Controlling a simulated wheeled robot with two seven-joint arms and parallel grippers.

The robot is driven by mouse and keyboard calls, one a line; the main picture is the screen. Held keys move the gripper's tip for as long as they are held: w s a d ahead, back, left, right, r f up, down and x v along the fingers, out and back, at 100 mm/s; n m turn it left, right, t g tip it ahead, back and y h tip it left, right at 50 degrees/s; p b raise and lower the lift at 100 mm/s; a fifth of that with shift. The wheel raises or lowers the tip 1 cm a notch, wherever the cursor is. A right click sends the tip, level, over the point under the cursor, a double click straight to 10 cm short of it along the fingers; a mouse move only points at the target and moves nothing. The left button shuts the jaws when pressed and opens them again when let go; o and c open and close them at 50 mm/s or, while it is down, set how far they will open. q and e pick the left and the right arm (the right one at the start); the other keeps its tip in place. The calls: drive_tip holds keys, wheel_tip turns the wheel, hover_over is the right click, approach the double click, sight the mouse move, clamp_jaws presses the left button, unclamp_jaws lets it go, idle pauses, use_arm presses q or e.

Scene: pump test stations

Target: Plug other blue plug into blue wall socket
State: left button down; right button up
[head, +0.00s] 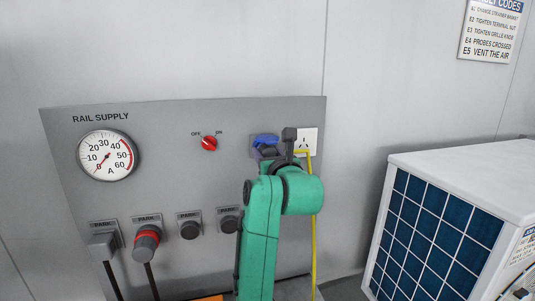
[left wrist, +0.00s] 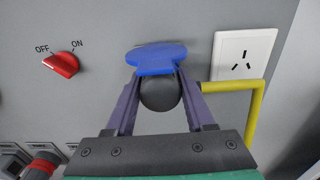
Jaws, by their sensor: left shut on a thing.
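My left gripper (head: 268,153) is at the wall panel, left of the white socket. In the left wrist view its two purple fingers (left wrist: 159,84) are shut on a round black plug body (left wrist: 160,94), seen end-on. A wide blue piece, apparently the lid of the blue wall socket (left wrist: 156,58), is just above it; it also shows in the head view (head: 265,140). The plug hides the socket's face, so I cannot tell whether it is in the socket or only in front of it. My right gripper is not in view.
A white three-slot socket (left wrist: 243,55) is to the right, with a yellow cable (head: 314,235) hanging below. A red OFF/ON knob (head: 209,143) is to the left. Park holders line the panel's lower left, one with a red-banded plug (head: 147,243). A white unit (head: 460,180) stands at right.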

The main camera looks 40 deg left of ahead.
use_arm(q)
drive_tip(key=shift+c, duration=0.9)
unclamp_jaws()
drive_tip(key=shift+s+d+f+b, duration=0.1)
drive_tip(key=shift+s+d+b, duration=0.2)
drive_tip(key=shift+d+b, duration=0.1)
drive_tip(key=b+v, duration=0.5)
drive_tip(key=v, duration=0.8)
drive_tip(key=shift+s+d, duration=0.2)
drive_tip(key=shift+d, duration=0.05)
